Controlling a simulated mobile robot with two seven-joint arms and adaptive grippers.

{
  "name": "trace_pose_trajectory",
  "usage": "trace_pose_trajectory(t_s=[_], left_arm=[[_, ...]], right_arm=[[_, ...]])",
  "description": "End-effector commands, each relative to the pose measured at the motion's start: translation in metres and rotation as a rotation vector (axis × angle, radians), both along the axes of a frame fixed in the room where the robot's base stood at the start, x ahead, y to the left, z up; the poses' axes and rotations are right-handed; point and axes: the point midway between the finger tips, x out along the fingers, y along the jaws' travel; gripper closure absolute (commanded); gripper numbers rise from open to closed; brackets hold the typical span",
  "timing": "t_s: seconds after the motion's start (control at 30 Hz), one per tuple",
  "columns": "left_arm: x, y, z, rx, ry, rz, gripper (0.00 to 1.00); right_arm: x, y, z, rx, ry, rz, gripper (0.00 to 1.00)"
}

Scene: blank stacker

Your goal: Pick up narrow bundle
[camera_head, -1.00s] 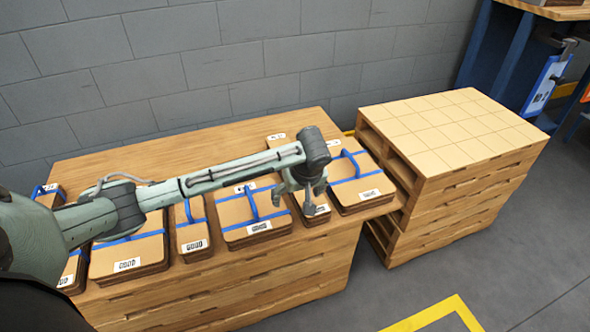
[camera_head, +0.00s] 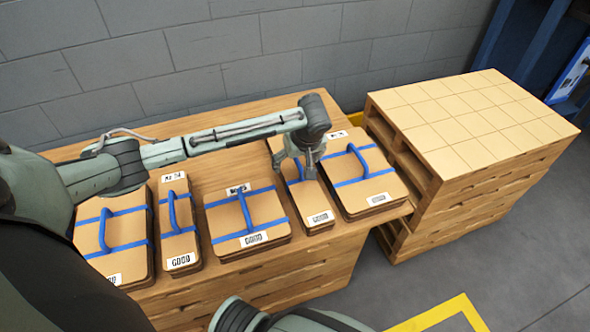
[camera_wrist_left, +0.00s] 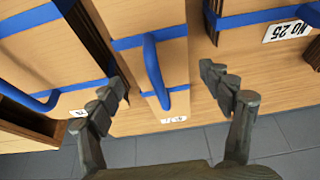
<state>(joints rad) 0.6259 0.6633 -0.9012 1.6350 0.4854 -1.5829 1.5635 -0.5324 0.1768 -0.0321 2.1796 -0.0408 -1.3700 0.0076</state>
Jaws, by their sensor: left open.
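A narrow bundle (camera_head: 320,214) of brown cardboard blanks lies on the wooden stack, with blue straps, a blue handle and a white label. My left gripper (camera_head: 295,168) is open above it, its fingers hiding part of the handle and top. In the left wrist view the narrow bundle (camera_wrist_left: 176,68) lies between the open fingers (camera_wrist_left: 165,90), with the handle roughly central. No contact shows. Another narrow bundle (camera_head: 174,216) lies further left. My right gripper is out of view.
Wide strapped bundles lie close on both sides: one to the right (camera_head: 370,196) and one to the left (camera_head: 225,222). A pallet stack (camera_head: 470,115) with a gridded top and nothing on it stands at the right. A grey wall (camera_head: 230,50) is behind.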

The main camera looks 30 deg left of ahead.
Motion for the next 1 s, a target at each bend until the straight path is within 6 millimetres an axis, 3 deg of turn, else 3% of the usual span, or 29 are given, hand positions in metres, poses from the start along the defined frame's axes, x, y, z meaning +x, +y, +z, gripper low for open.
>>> trace_pose_trajectory(t_s=[0.3,0.6,1.0], left_arm=[[0.012,0.011,-0.042,0.002,-0.001,0.001,0.21],[0.013,0.012,-0.046,0.000,-0.001,0.000,0.21],[0.014,0.012,-0.046,0.001,-0.002,0.000,0.67]], right_arm=[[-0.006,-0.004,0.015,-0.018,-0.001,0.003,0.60],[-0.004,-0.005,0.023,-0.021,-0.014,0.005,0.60],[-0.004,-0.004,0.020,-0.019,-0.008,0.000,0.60]])
